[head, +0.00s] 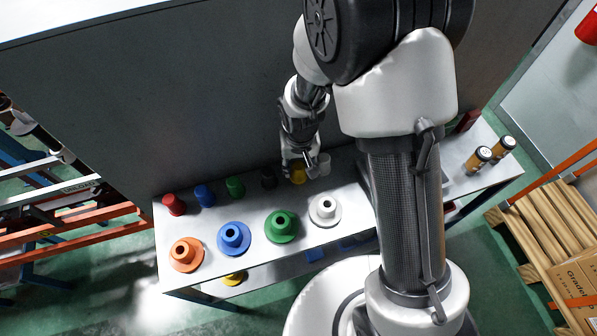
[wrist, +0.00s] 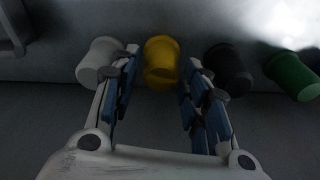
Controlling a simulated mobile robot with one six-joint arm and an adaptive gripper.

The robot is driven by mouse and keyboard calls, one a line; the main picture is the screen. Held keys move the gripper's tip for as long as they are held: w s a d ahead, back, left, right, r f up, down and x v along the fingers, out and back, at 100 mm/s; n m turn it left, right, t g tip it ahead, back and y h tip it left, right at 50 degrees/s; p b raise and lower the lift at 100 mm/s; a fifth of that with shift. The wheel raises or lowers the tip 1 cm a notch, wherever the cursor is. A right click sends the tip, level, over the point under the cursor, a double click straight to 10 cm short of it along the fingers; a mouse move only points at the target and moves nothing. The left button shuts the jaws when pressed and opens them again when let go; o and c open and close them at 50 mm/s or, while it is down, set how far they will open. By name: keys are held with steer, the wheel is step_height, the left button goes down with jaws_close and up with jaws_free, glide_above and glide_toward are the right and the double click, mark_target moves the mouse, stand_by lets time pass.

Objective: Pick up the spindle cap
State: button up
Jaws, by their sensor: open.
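A row of cup-shaped spindle caps stands along the back of the bench: red (head: 174,205), blue (head: 204,195), green (head: 235,187), black (head: 268,179), yellow (head: 297,176) and white (head: 323,164). My gripper (head: 299,164) is over the yellow cap. In the wrist view, my open gripper (wrist: 161,78) has the yellow cap (wrist: 161,58) between and just beyond its fingertips, with a gap showing on the right. The white cap (wrist: 98,62) is close outside the left finger, the black cap (wrist: 229,68) outside the right finger. The green cap (wrist: 291,76) is farther right.
Flanged spindles stand in front of the caps: orange (head: 186,255), blue (head: 234,238), green (head: 281,226) and white (head: 325,210). A grey wall rises behind the bench (head: 345,185). A yellow part (head: 233,279) lies below.

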step_height(320, 180, down, 2)
steer(key=shift+w, duration=0.1)
steer(key=shift+r, duration=0.1)
steer(key=c, duration=0.7)
steer(key=shift+r, duration=0.15)
steer(key=shift+c, duration=0.2)
